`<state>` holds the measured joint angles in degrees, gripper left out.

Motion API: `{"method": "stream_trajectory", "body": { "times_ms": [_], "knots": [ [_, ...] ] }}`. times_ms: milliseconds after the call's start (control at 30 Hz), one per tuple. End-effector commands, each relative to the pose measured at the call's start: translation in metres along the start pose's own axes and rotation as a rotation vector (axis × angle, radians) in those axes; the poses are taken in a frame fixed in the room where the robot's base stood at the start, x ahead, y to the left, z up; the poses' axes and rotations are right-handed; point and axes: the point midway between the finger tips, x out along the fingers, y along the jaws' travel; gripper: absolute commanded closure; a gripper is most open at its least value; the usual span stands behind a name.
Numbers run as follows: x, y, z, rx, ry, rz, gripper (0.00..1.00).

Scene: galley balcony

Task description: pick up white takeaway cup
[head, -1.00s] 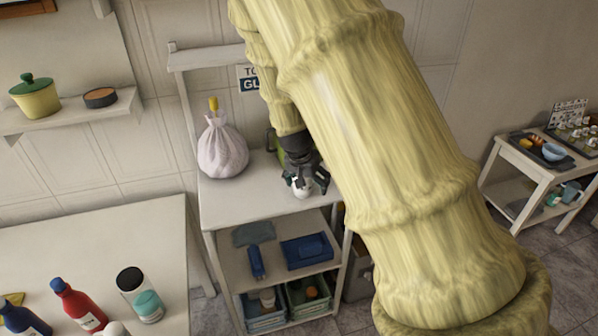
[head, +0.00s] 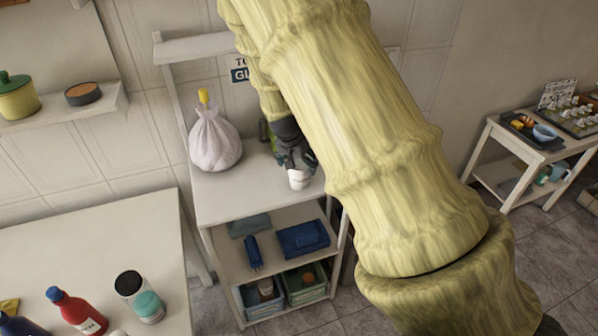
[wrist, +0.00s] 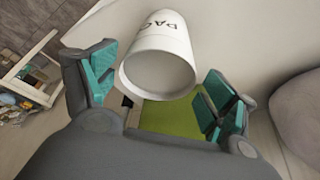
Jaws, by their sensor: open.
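The white takeaway cup (head: 298,181) is on the top of the white shelf unit (head: 235,195), near its right front edge. In the wrist view the cup (wrist: 160,52) shows dark lettering and a round grey end, and it lies between the two teal-padded fingers. My gripper (wrist: 161,84) is open, with a finger on each side of the cup and visible gaps to both. In the head view my gripper (head: 295,162) is just behind and above the cup, partly hidden by my arm.
A tied pale bag (head: 214,140) with a yellow top stands left of my gripper. Lower shelves hold blue cloths (head: 303,239) and crates (head: 306,285). Bottles stand on the left table (head: 95,245).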

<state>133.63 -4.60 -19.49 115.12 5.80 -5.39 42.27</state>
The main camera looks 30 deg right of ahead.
Motion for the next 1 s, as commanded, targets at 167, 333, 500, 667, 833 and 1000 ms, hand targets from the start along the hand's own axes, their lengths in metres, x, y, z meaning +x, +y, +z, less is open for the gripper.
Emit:
{"method": "stream_trajectory", "body": {
  "times_ms": [167,333,500,667,833,1000],
  "knots": [
    [0.006,0.000,0.001,-0.002,-0.002,0.001,0.15],
    [0.020,0.001,0.002,-0.001,-0.002,0.000,0.15],
    [0.036,0.002,0.004,-0.002,-0.001,0.001,0.15],
    [0.047,0.002,0.004,-0.002,-0.001,0.000,0.15],
    [0.052,0.002,0.004,-0.001,-0.001,0.000,0.15],
    [0.052,0.002,0.004,-0.001,-0.001,-0.001,0.15]
  ]
}}
